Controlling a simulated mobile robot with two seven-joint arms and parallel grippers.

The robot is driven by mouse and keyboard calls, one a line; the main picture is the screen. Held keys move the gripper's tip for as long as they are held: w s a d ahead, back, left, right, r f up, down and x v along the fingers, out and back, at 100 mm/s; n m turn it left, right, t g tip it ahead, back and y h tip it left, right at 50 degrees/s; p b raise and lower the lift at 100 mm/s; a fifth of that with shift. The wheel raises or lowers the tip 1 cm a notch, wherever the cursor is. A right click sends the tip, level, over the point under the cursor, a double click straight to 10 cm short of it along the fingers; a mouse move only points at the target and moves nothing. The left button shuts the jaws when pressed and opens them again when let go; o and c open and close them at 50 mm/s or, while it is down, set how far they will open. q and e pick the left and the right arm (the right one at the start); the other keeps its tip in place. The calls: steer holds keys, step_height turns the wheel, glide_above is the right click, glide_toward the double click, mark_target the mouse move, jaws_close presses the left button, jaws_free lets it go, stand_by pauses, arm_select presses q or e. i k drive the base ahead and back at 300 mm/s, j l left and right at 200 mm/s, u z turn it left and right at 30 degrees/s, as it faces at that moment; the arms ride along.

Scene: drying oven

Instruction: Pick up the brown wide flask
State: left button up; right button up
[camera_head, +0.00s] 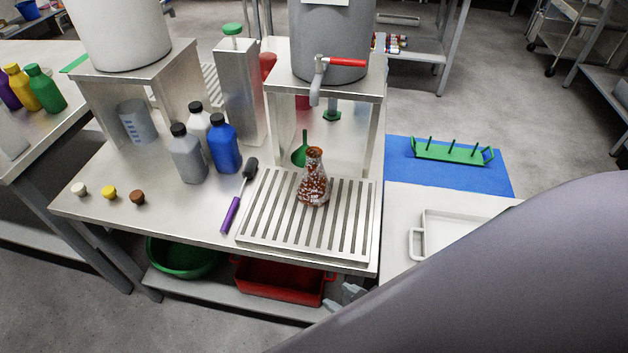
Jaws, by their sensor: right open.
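The brown wide flask (314,182) stands upright on a slatted metal rack (252,237), below and in front of the red-handled tap. It looks speckled brown and clear, with a brown neck. My right gripper (345,291) shows small and grey at the table's front edge, in front of and lower than the flask. It is open and apart from the flask; my right arm covers much of the lower right. My left gripper is not in view.
A grey tank (328,45) with a tap sits on a metal stand behind the flask. A purple-handled brush (233,212) lies left of the rack. Grey, white and blue (224,145) bottles stand further left. A white tray (450,229) is at right.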

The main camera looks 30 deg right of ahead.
mark_target(313, 190)
steer(key=j+z, duration=0.1)
steer(key=z, duration=0.35)
steer(key=j+z, duration=0.1)
steer(key=z, duration=0.3)
